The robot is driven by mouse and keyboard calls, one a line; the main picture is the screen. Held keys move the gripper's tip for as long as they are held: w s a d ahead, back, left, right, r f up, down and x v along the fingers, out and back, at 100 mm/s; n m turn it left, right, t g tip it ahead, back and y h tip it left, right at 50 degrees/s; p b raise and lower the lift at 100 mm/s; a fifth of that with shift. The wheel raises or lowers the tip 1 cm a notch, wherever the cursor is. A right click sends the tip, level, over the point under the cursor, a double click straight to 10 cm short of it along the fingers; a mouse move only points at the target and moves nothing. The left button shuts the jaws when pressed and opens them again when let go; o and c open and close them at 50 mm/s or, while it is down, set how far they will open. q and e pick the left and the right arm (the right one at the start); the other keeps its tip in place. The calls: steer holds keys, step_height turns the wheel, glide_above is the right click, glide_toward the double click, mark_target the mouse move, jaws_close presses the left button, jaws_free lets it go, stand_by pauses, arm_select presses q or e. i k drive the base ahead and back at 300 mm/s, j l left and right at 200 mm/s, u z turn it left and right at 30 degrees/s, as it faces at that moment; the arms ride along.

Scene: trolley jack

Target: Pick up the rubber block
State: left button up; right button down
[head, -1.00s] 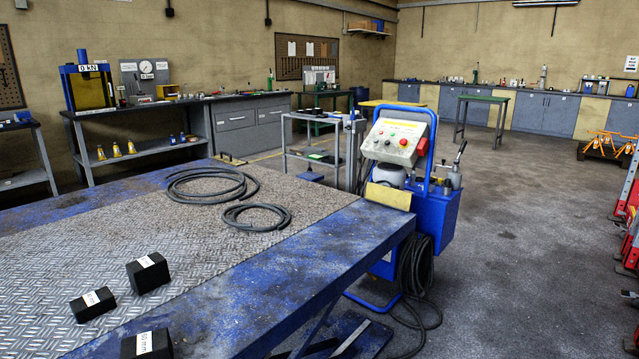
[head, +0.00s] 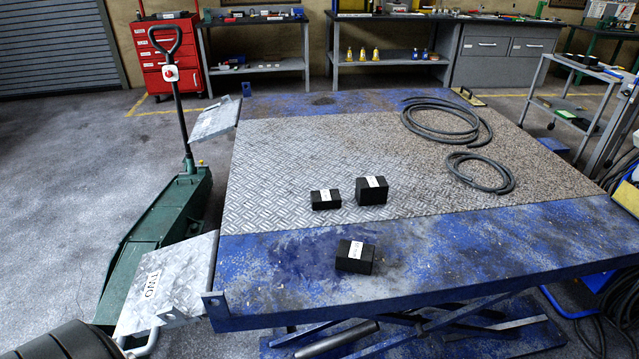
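Three black rubber blocks with white labels lie on the blue lift table (head: 430,265). A low, flat block (head: 325,200) and a taller block (head: 371,191) sit close together on the table's metal tread plate (head: 290,170). A third block (head: 355,257) lies nearer to me on the blue painted border. The label writing is too small to read surely. Nothing covers the blocks. Neither of my grippers is in view.
A green trolley jack (head: 155,225) with an upright handle (head: 178,90) stands left of the table. Two coiled black hoses (head: 445,122) (head: 480,172) lie at the table's back right. A black ribbed round thing (head: 62,343) shows at the lower left.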

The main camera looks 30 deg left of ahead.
mark_target(329, 198)
steer(key=u, duration=1.05)
